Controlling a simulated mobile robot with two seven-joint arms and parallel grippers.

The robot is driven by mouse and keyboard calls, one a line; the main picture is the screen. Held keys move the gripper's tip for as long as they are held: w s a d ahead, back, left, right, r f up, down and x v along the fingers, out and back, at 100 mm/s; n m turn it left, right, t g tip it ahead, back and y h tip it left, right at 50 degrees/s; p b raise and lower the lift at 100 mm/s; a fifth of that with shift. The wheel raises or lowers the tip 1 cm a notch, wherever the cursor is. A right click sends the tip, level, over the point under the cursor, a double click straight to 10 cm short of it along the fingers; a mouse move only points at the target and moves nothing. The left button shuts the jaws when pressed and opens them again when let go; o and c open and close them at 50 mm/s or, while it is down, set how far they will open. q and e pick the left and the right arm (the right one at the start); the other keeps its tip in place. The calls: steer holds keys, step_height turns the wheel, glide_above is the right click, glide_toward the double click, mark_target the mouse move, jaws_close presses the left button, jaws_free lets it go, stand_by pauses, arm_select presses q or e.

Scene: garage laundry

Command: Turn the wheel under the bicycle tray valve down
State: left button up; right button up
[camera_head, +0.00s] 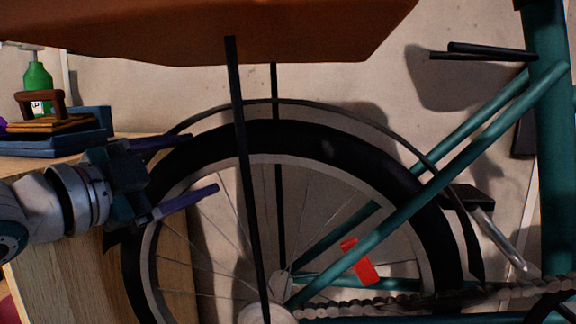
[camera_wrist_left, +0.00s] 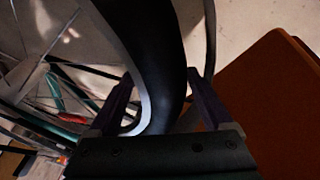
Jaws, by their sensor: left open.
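The bicycle wheel (camera_head: 325,147) with its black tyre and thin spokes stands upright under the brown tray (camera_head: 200,45), carried on black struts. My left gripper (camera_head: 204,164) comes in from the left with its two dark purple fingers apart, at the upper left of the tyre. In the left wrist view the tyre (camera_wrist_left: 152,55) runs between the two open fingers (camera_wrist_left: 163,95). I cannot tell whether either finger touches it. The brown tray (camera_wrist_left: 275,105) also shows at the right there. No separate valve can be made out. My right gripper is in neither view.
A green bottle (camera_head: 38,77) and blue and brown items stand on a wooden surface (camera_head: 150,148) at the left. The teal bicycle frame (camera_head: 440,160), a chain (camera_head: 420,302) and a red reflector-like piece (camera_head: 360,262) lie to the right. A thin mudguard arcs above the tyre.

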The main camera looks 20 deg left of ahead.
arm_select(q)
jaws_close()
stand_by(0.6)
